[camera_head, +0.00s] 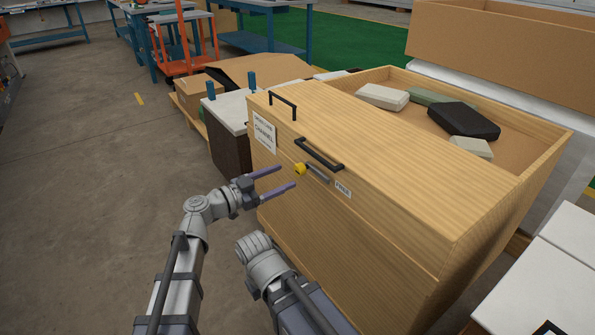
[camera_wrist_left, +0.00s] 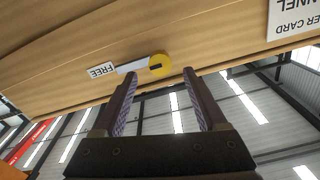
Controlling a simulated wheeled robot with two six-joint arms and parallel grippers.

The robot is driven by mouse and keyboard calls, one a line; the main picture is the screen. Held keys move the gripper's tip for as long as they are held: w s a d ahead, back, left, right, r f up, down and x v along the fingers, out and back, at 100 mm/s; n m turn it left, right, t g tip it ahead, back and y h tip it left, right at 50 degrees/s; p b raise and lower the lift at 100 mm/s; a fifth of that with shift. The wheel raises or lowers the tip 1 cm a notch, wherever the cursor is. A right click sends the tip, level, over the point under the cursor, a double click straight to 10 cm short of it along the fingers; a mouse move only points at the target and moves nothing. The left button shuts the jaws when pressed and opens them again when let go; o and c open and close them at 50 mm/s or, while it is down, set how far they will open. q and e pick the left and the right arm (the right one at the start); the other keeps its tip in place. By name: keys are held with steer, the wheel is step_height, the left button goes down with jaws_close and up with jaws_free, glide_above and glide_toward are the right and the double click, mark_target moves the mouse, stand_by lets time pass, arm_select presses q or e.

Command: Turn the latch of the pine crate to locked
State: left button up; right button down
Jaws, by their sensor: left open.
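The pine crate (camera_head: 390,180) stands at the centre right in the head view. Its latch has a yellow hub (camera_head: 300,169) and a grey lever (camera_head: 317,173) on the front face. The lever points toward a white FREE label (camera_head: 343,189). My left gripper (camera_head: 288,177) is open and empty, with its fingers pointing at the latch, just in front of it. In the left wrist view, the hub (camera_wrist_left: 160,65) sits beyond and between the fingertips (camera_wrist_left: 160,78), and the lever (camera_wrist_left: 131,66) extends left to the FREE label (camera_wrist_left: 101,70). My right gripper is not visible.
Black handles (camera_head: 319,155) are on the crate near the latch, and a white card (camera_head: 264,133) is left of it. The crate's open top holds several blocks (camera_head: 465,120). A white-topped cabinet (camera_head: 230,112) stands close behind. The floor at left is clear.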

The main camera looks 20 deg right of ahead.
mark_target(296, 171)
arm_select(q)
steer(key=shift+x, duration=3.1)
steer(key=shift+c, duration=0.4)
jaws_close()
steer(key=shift+f, duration=0.1)
